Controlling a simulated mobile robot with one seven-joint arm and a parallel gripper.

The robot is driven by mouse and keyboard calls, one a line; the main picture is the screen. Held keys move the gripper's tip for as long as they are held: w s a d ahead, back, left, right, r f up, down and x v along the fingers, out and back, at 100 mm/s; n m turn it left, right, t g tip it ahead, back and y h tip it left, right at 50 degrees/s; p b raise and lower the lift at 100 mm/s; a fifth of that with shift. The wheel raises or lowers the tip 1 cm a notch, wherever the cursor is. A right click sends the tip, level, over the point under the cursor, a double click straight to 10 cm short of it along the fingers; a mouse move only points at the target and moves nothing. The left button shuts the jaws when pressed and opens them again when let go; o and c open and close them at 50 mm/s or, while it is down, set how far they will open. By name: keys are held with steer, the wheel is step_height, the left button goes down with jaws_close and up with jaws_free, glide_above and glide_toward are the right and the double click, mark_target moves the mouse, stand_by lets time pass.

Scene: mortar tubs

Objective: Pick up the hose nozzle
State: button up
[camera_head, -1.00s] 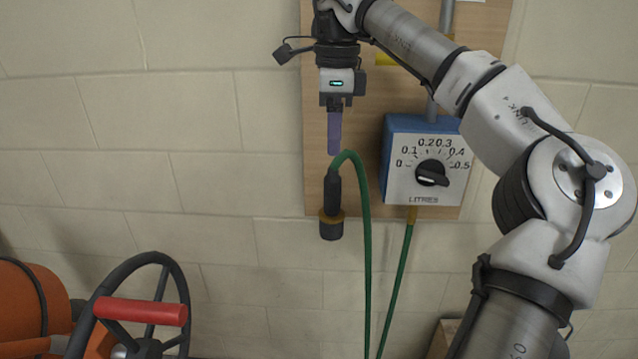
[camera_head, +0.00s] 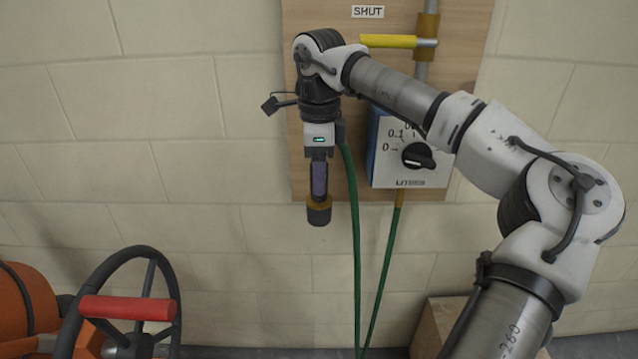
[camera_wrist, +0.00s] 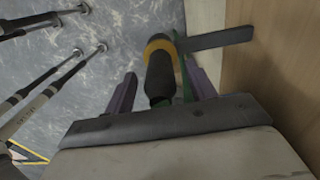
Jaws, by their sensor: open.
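The hose nozzle (camera_head: 319,213) is black with an orange-brown collar and hangs nose down in front of the wooden board. Its green hose (camera_head: 355,240) loops over beside my gripper and drops to the floor. My gripper (camera_head: 319,190) points down over the nozzle, covering its upper body in the head view. In the wrist view the nozzle (camera_wrist: 160,72) lies between the two purple fingers of my gripper (camera_wrist: 160,92), which are apart, with a visible gap on the left side. A dark flat bar (camera_wrist: 215,38) sticks out beside the collar.
A blue dial box (camera_head: 408,160) marked in litres is right of my gripper, partly behind my arm. A yellow lever (camera_head: 388,41) sits above under a SHUT label. The wooden board (camera_head: 470,60) backs them. A wheel with a red handle (camera_head: 127,308) stands lower left.

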steer(key=shift+f, duration=1.15)
steer(key=c, duration=1.2)
steer(key=shift+r, duration=0.2)
